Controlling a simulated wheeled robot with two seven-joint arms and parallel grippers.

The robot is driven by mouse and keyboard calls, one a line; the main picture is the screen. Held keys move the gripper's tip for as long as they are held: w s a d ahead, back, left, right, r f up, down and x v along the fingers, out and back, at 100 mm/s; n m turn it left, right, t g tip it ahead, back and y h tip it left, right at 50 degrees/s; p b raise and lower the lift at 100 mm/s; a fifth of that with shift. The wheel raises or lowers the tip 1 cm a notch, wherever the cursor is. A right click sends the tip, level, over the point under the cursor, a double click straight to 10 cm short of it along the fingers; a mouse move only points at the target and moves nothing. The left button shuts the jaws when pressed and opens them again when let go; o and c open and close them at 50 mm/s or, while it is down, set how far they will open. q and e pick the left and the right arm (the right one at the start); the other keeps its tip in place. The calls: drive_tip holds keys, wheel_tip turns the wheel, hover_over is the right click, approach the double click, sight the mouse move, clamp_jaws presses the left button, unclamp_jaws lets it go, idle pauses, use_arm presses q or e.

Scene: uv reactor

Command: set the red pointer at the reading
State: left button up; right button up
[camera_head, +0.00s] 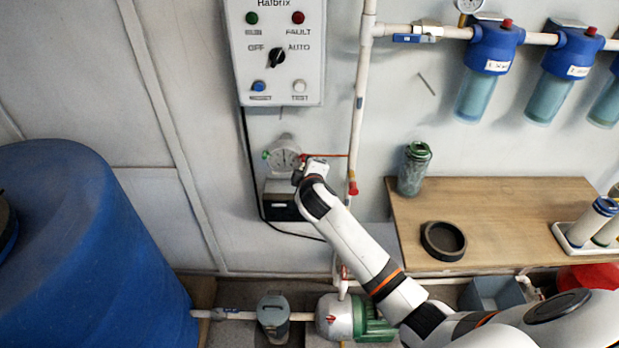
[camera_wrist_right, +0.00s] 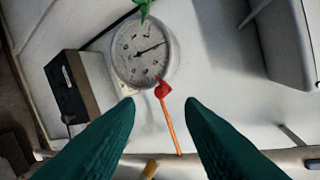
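A round white dial gauge (camera_head: 283,158) is on the wall below the control box. In the right wrist view the gauge (camera_wrist_right: 126,62) shows a dark needle slanting to the upper right. A red knob-like part (camera_wrist_right: 162,91) sits at its rim, with a thin orange-red line (camera_wrist_right: 171,128) running from there. A green part (camera_wrist_right: 145,8) sits at the opposite rim. I cannot make out a separate red pointer on the dial. My right gripper (camera_wrist_right: 160,102) is open, its dark green fingers apart, facing the red part with no visible contact. My left gripper is not in view.
A control box (camera_head: 275,75) hangs above the gauge and a small dark-fronted box (camera_head: 281,206) is below it. A white vertical pipe (camera_head: 360,100) stands to the right. A wooden bench (camera_head: 490,210) holds a green jar (camera_head: 413,170) and a black ring (camera_head: 443,240).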

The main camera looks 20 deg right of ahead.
drive_tip(key=v, duration=0.6)
idle(0.4)
